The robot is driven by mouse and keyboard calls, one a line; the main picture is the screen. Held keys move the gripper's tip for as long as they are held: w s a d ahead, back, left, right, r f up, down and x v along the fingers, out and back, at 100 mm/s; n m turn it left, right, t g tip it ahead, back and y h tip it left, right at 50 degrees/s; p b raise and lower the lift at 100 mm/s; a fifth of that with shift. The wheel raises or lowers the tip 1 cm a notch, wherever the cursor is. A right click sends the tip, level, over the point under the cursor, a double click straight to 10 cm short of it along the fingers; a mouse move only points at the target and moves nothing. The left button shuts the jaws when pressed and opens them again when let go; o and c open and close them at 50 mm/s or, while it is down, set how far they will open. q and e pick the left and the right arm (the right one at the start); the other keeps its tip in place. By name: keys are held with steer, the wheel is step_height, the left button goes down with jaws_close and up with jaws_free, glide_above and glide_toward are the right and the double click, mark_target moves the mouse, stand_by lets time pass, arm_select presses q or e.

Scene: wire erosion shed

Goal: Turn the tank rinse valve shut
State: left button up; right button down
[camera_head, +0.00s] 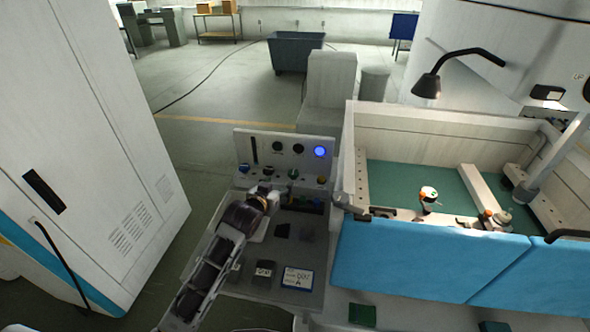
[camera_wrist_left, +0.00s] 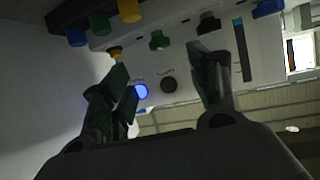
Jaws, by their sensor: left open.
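An upright control panel (camera_head: 250,150) carries a row of knobs: a blue one (camera_head: 243,168), a dark one (camera_head: 268,170), a green one (camera_head: 293,173) and a yellow one (camera_head: 321,180). No label is readable, so I cannot tell which is the tank rinse valve. My left gripper (camera_head: 268,193) is in front of this panel, above the console. In the left wrist view its open, empty fingers (camera_wrist_left: 158,65) are spread, with the green knob (camera_wrist_left: 159,40) beyond the gap between them, apparently untouched. My right gripper is not in view.
A lit blue lamp (camera_head: 320,151) is on the panel. Small coloured handles (camera_head: 316,203) project below the knobs. A tank with blue front panels (camera_head: 430,262) stands at the right, a tall white cabinet (camera_head: 115,150) at the left.

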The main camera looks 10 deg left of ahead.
mark_target(292, 173)
arm_select(q)
steer(key=shift+r+p+x, duration=0.15)
steer(key=shift+p+x, duration=0.35)
steer(key=shift+x, duration=3.05)
steer(key=shift+r+p+x, duration=0.15)
steer(key=shift+p+x, duration=0.35)
steer(key=shift+x, duration=3.05)
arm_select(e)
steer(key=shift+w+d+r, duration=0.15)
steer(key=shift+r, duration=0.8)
arm_select(q)
steer(key=shift+w, duration=0.1)
steer(key=shift+c, duration=0.2)
steer(key=c, duration=1)
